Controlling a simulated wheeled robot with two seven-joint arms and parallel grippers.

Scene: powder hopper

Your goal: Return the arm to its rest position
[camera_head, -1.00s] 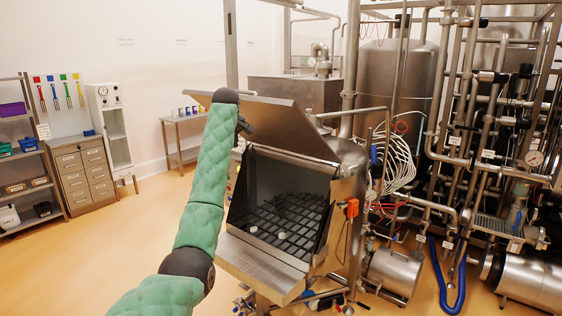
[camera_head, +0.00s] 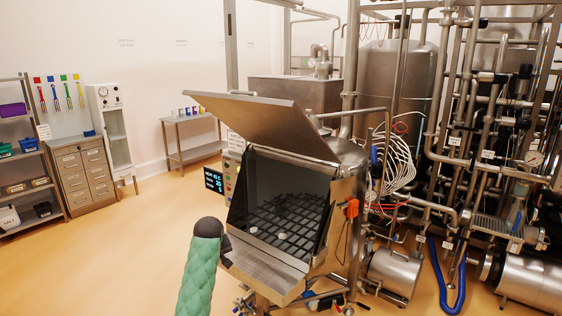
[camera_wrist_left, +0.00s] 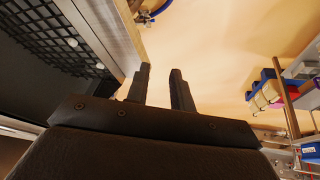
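My left arm (camera_head: 203,270), in a green quilted sleeve with a dark rounded end, stands low in front of the hopper in the head view. The steel hopper (camera_head: 262,262) has its lid (camera_head: 265,120) raised and tilted, leaving its mouth open. Inside is a dark grid (camera_head: 290,222) with a few small pale lumps. In the left wrist view my left gripper (camera_wrist_left: 160,72) has two dark fingers apart with nothing between them. The hopper's edge (camera_wrist_left: 112,35) and grid (camera_wrist_left: 45,35) show left of the fingers. My right gripper is out of view.
A lit display panel (camera_head: 213,181) is at the hopper's left side. Pipes and tanks (camera_head: 490,130) crowd the right. A side table (camera_head: 190,155), drawer cabinet (camera_head: 83,175) and shelves (camera_head: 20,165) stand along the back and left. The floor (camera_head: 110,245) at left is clear.

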